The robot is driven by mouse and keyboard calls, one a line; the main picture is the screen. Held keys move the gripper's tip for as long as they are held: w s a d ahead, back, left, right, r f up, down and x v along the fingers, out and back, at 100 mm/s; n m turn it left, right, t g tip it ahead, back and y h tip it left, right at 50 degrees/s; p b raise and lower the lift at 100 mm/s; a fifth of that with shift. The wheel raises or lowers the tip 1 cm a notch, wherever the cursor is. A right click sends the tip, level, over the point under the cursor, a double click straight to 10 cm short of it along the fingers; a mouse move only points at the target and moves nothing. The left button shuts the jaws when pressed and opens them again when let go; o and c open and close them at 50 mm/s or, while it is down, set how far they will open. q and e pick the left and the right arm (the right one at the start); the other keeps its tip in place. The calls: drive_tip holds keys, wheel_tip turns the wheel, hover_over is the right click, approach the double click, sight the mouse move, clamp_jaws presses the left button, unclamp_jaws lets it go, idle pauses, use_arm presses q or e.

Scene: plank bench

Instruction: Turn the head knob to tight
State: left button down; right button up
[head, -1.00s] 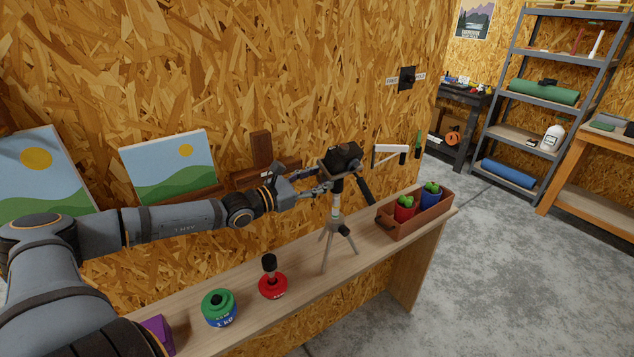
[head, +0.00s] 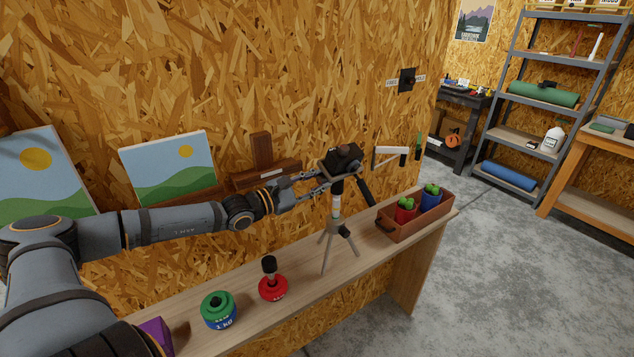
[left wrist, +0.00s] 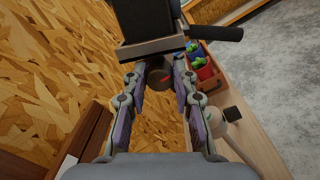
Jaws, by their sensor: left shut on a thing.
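A small tripod (head: 336,206) stands upright on the plank bench with a black camera (head: 342,158) on its head. My left gripper (head: 322,182) reaches in from the left, just below the camera. The fingers are shut on the knob. Any tight or loose lettering is too small to read. My right gripper is out of view.
A black pan handle (head: 366,191) slants down right of the tripod head. A brown box (head: 412,224) with red and blue items stands to the right. A red weight (head: 273,287) and a green-and-blue weight (head: 218,310) stand nearer on the bench (head: 310,286). The wall is close behind.

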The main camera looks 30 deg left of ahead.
use_arm(q)
drive_tip(key=c, duration=1.1)
unclamp_jaws()
drive_tip(key=shift+o, duration=0.2)
